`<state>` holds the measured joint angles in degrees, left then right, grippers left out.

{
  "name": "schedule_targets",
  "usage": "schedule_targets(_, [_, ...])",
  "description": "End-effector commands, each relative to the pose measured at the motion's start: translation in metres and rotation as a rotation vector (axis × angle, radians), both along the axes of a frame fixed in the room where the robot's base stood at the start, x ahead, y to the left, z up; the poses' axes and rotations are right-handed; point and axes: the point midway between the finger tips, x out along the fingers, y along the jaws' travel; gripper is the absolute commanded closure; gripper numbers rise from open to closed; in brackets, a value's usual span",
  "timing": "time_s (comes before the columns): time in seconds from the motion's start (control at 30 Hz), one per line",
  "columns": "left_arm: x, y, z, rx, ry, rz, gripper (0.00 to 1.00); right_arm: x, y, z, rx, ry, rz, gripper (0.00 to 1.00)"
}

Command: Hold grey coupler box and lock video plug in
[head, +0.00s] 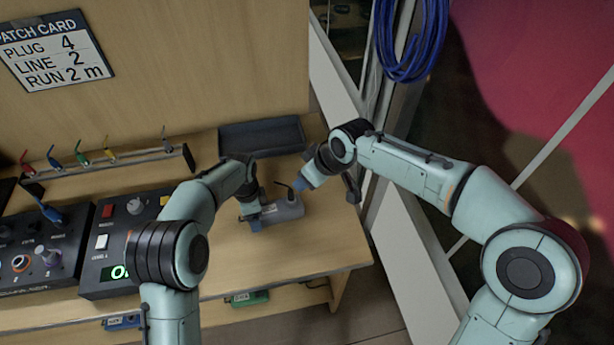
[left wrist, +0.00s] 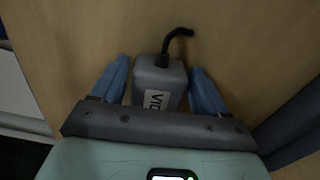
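The grey coupler box (head: 284,209) lies on the wooden bench. In the left wrist view the box (left wrist: 160,78) shows a white label reading "VID", partly cut off. A black plug with a bent cable (left wrist: 166,58) stands up from it; I cannot tell whether it is locked. The plug also shows in the head view (head: 291,194). My left gripper (head: 254,216) is at the box's left end, its blue fingers (left wrist: 160,82) on either side with a narrow gap showing. My right gripper (head: 300,184) is close above the plug, apart from it; its opening is unclear.
A dark tray (head: 262,137) lies behind the box. Control panels (head: 120,240) stand at the left, with a rack of coloured plugs (head: 105,160) behind. The bench right of the box is narrow, ending near a pale post (head: 400,240). Bench in front is clear.

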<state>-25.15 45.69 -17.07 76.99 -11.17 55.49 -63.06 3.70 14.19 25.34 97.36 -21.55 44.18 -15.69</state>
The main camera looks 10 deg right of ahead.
Motion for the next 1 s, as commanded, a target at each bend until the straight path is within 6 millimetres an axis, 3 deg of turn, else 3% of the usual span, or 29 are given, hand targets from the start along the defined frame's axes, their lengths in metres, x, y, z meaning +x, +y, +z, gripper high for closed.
schedule_targets(0.07, [0.000, 0.000, 0.000, 0.000, -0.001, 0.000, 0.04, 0.000, 0.000, 0.000, 0.000, 0.000, 0.000, 0.52])
schedule_targets(0.47, [0.000, -0.001, 0.010, -0.002, -0.002, 0.000, 0.04, 0.000, 0.000, 0.000, 0.000, 0.000, 0.000, 0.52])
schedule_targets(0.8, [0.001, 0.000, 0.078, -0.002, -0.004, 0.000, 0.04, 0.000, 0.000, 0.000, 0.000, 0.000, 0.000, 0.52])
schedule_targets(1.0, [0.000, 0.000, 0.109, -0.001, -0.002, 0.000, 0.04, 0.000, 0.000, 0.000, 0.000, 0.000, 0.000, 0.52])
